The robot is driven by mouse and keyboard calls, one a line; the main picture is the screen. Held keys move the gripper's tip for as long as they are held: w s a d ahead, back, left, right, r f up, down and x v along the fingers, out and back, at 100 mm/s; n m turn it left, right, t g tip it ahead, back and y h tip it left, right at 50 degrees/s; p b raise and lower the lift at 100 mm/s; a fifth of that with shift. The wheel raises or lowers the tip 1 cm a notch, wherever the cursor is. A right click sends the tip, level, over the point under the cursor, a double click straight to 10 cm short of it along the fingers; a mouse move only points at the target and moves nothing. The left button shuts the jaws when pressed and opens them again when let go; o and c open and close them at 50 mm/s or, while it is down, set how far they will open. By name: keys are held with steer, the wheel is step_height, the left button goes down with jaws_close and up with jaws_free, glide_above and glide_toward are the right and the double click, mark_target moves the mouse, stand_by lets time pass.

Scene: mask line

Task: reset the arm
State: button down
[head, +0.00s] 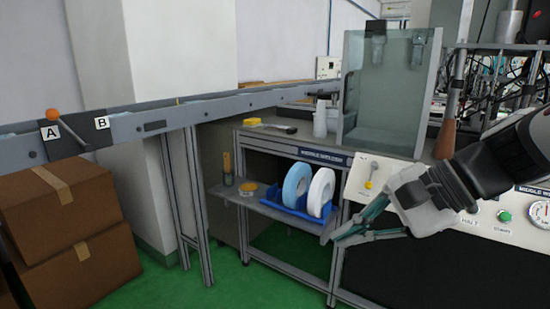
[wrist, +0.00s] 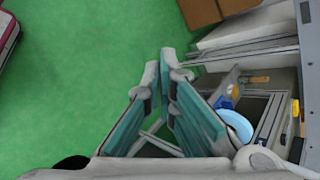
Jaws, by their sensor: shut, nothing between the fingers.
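My gripper (head: 338,238) is at the right of the head view, reaching left from my arm, with its teal fingers close together and empty. It is in the air in front of the bench and touches nothing that I can see. In the wrist view my gripper (wrist: 167,65) fills the middle, its fingertips close together over the green floor.
The bench shelf holds a blue rack (head: 288,211) with a blue roll (head: 296,184) and a white roll (head: 320,192). A clear box (head: 385,90) stands on the bench. Cardboard boxes (head: 70,225) are stacked at left. The green floor (wrist: 75,90) is open.

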steer(key=s+d+f+n+g+h, duration=0.1)
steer(key=s+d+f+n+h, duration=0.2)
steer(key=s, duration=0.5)
steer(key=s+d+f+n+g+h, duration=0.1)
steer(key=s+d+n+h, duration=0.15)
steer(key=s+n, duration=0.35)
steer(key=s+d+f+n+g+h, duration=0.1)
steer(key=s+d+f+n+h, duration=0.15)
steer(key=s, duration=0.65)
step_height(320, 180, up, 30)
steer(key=t+p, duration=0.3)
steer(key=p, duration=2.4)
steer(key=shift+w+a+t+h+p, duration=0.15)
steer(key=shift+w+t+h+p, duration=0.1)
steer(key=shift+t+h+p, duration=0.05)
